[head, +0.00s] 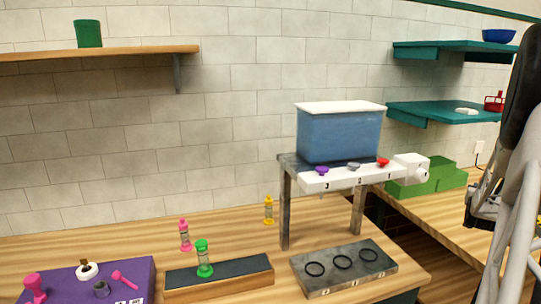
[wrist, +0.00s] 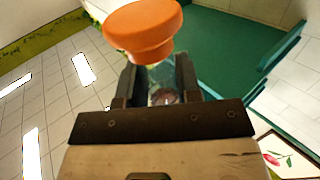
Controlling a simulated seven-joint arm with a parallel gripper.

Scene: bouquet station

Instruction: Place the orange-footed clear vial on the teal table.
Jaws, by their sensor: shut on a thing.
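My gripper (wrist: 157,76) is shut on the orange-footed clear vial (wrist: 145,30) in the wrist view. The vial's wide orange foot sticks out beyond the fingertips, and its clear body sits between the two dark fingers. The fingers hide part of the body. Nothing is seen touching the foot. A flat teal surface (wrist: 228,55) shows behind the vial in the wrist view; I cannot tell whether it is the teal table. In the head view my arm fills the right edge, and the held vial cannot be made out.
In the head view, pink (head: 184,236), green (head: 204,260) and yellow (head: 269,211) vials stand on or near the wooden bench. A grey block with black rings (head: 343,283) sits near its front edge. Teal shelves (head: 440,112) hang at right.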

